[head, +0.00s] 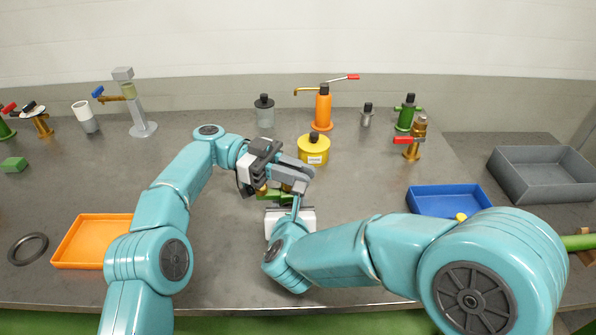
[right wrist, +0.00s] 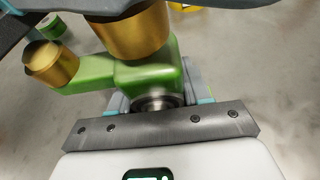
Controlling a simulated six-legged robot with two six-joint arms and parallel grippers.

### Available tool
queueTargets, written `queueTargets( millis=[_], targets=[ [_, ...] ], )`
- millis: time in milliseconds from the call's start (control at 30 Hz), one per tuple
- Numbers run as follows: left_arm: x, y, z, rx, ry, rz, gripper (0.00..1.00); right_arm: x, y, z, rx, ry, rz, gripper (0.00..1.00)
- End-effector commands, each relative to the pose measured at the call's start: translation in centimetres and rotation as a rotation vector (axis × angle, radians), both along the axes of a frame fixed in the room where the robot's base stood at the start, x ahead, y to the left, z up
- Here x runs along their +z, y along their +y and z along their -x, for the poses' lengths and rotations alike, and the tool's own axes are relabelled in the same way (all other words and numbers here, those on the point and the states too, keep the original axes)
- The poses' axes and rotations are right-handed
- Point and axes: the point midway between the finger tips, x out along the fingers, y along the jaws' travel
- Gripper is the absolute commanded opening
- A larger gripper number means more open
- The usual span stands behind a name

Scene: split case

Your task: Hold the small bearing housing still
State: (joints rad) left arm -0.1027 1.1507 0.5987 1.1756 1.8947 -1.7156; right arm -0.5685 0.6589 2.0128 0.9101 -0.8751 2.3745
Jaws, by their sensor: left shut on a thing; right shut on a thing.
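The small bearing housing (right wrist: 148,82) is a green body with brass cylinders and a metal ring at its near face. In the head view the green part (head: 272,194) shows at the middle, mostly hidden by my grippers. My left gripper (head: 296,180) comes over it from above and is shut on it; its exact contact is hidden. My right gripper (right wrist: 158,100) has its grey fingers with teal edges on both sides of the green body and is shut on it. In the head view my right gripper's white body is partly behind its arm.
An orange tray (head: 82,259) and a black ring (head: 28,248) lie at left. A blue tray (head: 448,212) and grey bin (head: 545,190) are at right. A yellow can (head: 314,157) and an orange bottle (head: 323,115) stand behind the grippers. The table between the left arm and back fixtures is clear.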

Motion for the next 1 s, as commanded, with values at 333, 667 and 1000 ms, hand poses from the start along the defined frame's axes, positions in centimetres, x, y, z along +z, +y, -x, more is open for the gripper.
queueTargets(
  millis=[333, 667, 1000],
  targets=[
    [0.06, 0.01, 0.26, -0.029, -0.003, -0.002, 0.00, -0.39, 0.03, 0.12, 0.003, 0.010, 0.001, 0.08],
    [0.00, 0.05, 0.24, -0.028, -0.002, -0.002, 0.38, -0.42, 0.01, 0.12, 0.002, 0.010, 0.001, 0.08],
    [0.17, 0.05, 0.03, 0.024, 0.002, 0.001, 0.38, -0.41, -0.02, 0.11, 0.001, 0.010, 0.001, 0.08]
  ],
)
